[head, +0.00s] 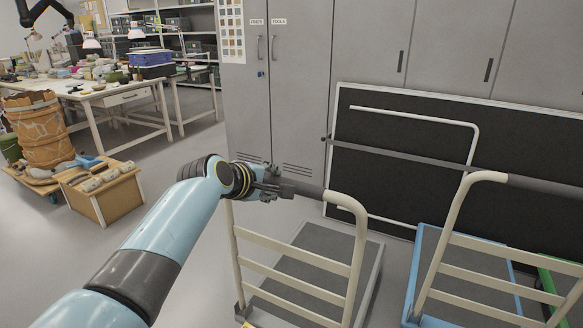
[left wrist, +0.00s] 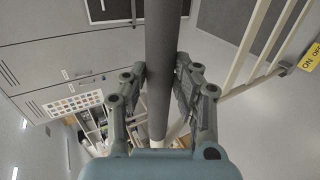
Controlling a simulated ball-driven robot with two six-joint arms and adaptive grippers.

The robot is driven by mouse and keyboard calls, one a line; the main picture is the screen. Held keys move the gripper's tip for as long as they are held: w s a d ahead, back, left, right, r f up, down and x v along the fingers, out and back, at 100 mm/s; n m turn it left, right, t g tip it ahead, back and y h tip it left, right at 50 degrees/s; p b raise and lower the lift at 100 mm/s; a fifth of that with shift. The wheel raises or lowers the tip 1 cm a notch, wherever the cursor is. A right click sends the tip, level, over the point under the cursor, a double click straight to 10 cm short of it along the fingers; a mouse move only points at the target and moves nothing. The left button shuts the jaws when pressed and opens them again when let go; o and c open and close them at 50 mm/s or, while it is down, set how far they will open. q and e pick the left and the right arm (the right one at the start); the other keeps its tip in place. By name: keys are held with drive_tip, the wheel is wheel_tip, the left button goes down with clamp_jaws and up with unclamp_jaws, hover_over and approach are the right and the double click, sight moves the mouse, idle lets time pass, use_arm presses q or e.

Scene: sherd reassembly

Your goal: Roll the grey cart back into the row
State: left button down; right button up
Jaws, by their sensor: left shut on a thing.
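The grey cart (head: 318,262) stands on the floor in front of the cabinets, with a grey deck and a cream tube frame with slats. My left gripper (head: 278,186) is shut around the dark grip of its push handle (head: 308,191). In the left wrist view the fingers (left wrist: 165,95) lie on both sides of the dark handle (left wrist: 166,50). A blue cart (head: 422,262) with a similar cream frame stands to the right, with a floor gap between. The edge of a green cart (head: 550,285) shows beyond it. My right gripper is not in view.
Grey cabinets (head: 290,95) stand behind the grey cart. A dark panel (head: 400,125) leans behind the carts. At left are a wooden crate (head: 105,195), a large cracked pot (head: 40,130) and a cluttered worktable (head: 120,92). Floor left of the cart is clear.

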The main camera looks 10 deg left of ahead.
use_arm(q)
drive_tip(key=w+d+b, duration=0.3)
drive_tip(key=w+b, duration=0.3)
drive_tip(key=w, duration=0.2)
drive_tip(key=shift+w+f, duration=0.15)
drive_tip(key=shift+w, duration=0.05)
idle(0.3)
drive_tip(key=c, duration=0.7)
unclamp_jaws()
drive_tip(key=p+v, duration=0.3)
drive_tip(key=p, duration=0.1)
drive_tip(key=p+v, duration=0.3)
drive_tip(key=p, duration=0.2)
drive_tip(key=p+v, duration=0.3)
drive_tip(key=p, duration=0.1)
drive_tip(key=shift+s+r, duration=0.1)
drive_tip(key=shift+r, duration=0.3)
drive_tip(key=shift+s+a+p, duration=0.15)
drive_tip(key=shift+s+p, duration=0.2)
drive_tip(key=shift+p, duration=0.1)
drive_tip(key=shift+f, duration=0.1)
